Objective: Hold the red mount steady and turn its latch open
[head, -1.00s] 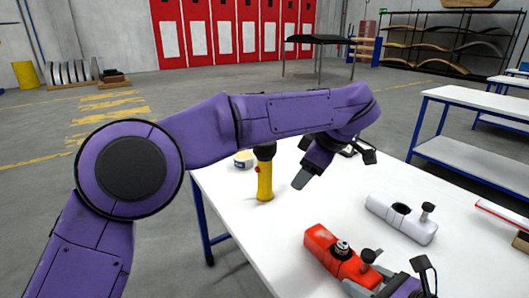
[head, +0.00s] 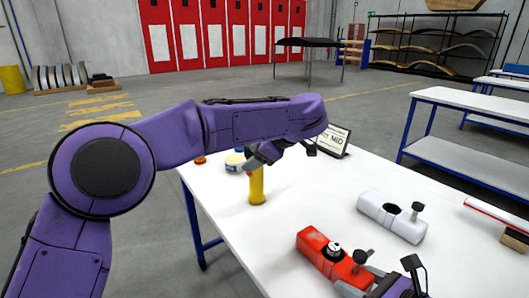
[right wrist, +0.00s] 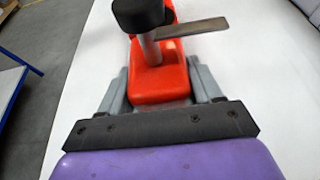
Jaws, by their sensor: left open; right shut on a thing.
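The red mount (head: 312,246) lies near the front of the white table. It carries a round metal fitting and a black knob (head: 362,257) on a post. In the right wrist view the red mount (right wrist: 160,80) sits between my right gripper's grey fingers. A flat metal bar (right wrist: 190,29) sticks out sideways by the black knob; I cannot tell if it is the latch. My right gripper (head: 368,280) is shut on the mount's near end. My left gripper (head: 256,158) is open at the top of a yellow-handled tool (head: 257,188), whose upper part is hidden.
A white mount (head: 385,212) with a black knob lies to the right of the red one. A small tub (head: 235,161) and a framed sign (head: 333,140) stand at the back. A red and white piece (head: 495,215) lies at the right. The table's middle is clear.

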